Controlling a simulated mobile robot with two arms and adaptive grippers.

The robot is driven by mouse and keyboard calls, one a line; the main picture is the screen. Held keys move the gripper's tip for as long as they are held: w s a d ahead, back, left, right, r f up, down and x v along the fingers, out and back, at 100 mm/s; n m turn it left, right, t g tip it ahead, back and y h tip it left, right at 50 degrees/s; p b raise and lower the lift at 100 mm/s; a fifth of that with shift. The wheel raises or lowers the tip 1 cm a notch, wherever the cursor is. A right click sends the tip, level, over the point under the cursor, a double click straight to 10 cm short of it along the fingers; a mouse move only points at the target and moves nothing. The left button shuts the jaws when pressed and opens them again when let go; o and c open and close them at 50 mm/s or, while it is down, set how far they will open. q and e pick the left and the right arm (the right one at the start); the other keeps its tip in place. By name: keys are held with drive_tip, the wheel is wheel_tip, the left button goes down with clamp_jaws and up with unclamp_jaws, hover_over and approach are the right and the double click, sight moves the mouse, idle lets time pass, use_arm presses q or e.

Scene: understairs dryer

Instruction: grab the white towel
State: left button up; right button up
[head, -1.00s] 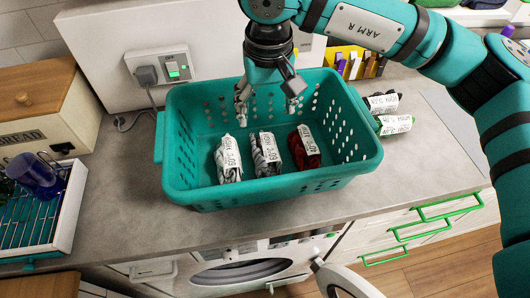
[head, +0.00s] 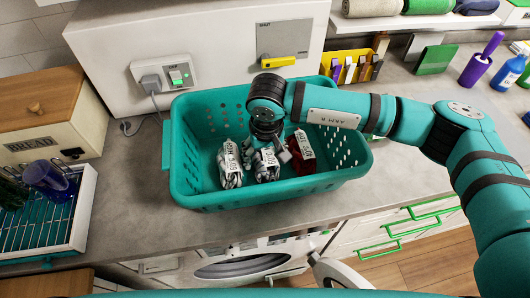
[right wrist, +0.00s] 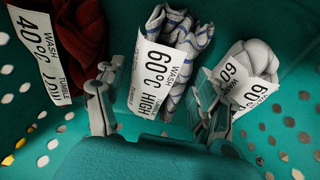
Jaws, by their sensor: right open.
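The white towel (head: 231,179) is rolled, with a paper label around it, and lies at the left of the row in the teal basket (head: 215,198). In the right wrist view the white towel (right wrist: 258,58) is at the right, beyond one finger. A striped white-and-blue towel (head: 264,174) lies in the middle and a dark red towel (head: 301,158) at the right. My right gripper (head: 267,156) is open, low in the basket over the striped towel. In the wrist view its fingers (right wrist: 155,92) stand either side of the striped towel's label. My left gripper is out of view.
The basket's perforated walls surround the towels. A wall socket with a plug (head: 165,77) is behind left, a bread box (head: 45,105) and a dish rack (head: 45,220) at left. A yellow box (head: 340,68) and bottles (head: 508,72) stand behind right.

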drive_tip(key=shift+f, duration=0.45)
drive_tip(key=c, duration=1)
drive_tip(key=shift+r, duration=0.15)
